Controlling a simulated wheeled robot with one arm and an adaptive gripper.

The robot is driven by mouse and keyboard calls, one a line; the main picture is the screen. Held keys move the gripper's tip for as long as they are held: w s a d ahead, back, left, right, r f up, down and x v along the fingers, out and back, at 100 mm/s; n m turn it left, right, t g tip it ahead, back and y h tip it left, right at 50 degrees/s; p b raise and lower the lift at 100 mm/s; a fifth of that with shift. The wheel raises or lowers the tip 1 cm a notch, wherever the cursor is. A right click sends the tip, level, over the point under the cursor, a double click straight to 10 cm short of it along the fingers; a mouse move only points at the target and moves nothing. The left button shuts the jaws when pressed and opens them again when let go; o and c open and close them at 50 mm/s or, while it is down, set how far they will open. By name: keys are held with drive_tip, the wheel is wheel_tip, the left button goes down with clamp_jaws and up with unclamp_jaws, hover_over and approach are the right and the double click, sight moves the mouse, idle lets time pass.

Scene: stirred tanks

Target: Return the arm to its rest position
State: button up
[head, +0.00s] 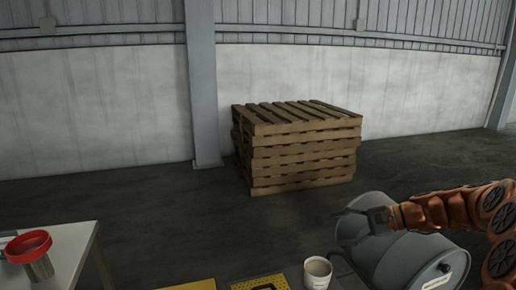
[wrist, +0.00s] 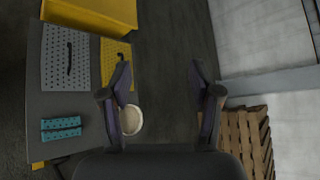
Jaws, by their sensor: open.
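My orange arm reaches in from the right in the head view. My gripper (head: 362,222) is at its left end, in front of a grey drum as seen there. In the wrist view my gripper (wrist: 160,82) has its two dark fingers spread apart with nothing held between them. Bare dark floor shows between the fingers. A whitish cup (wrist: 131,120) shows beside the left finger, partly hidden by it; the cup also shows in the head view (head: 318,272).
A grey drum (head: 405,258) lies on its side below my arm. A pallet stack (head: 300,155) stands by the wall. A table (head: 72,252) with a red-rimmed metal container (head: 32,252) is at left. The wrist view shows a perforated plate (wrist: 66,60), teal blocks (wrist: 61,128) and a yellow box (wrist: 95,14).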

drive_tip(key=s+a+r+n+g+h+p, duration=0.35)
drive_tip(key=s+a, duration=0.25)
drive_tip(key=s, duration=0.4)
drive_tip(key=s+a+r+n+g+h+p, duration=0.2)
drive_tip(key=s+a+r+n+p, duration=0.15)
drive_tip(key=s+a, duration=0.45)
drive_tip(key=s+d+r+n+h+p, duration=0.1)
drive_tip(key=s+d+n+h+p, duration=0.1)
drive_tip(key=s, duration=0.8)
drive_tip(key=s+d+r+n+h+p, duration=0.2)
drive_tip(key=s+d+h+p, duration=0.3)
drive_tip(key=s, duration=0.6)
drive_tip(key=shift+s+d+r+p, duration=0.25)
drive_tip(key=shift+d+p, duration=0.75)
drive_tip(key=shift+d, duration=0.25)
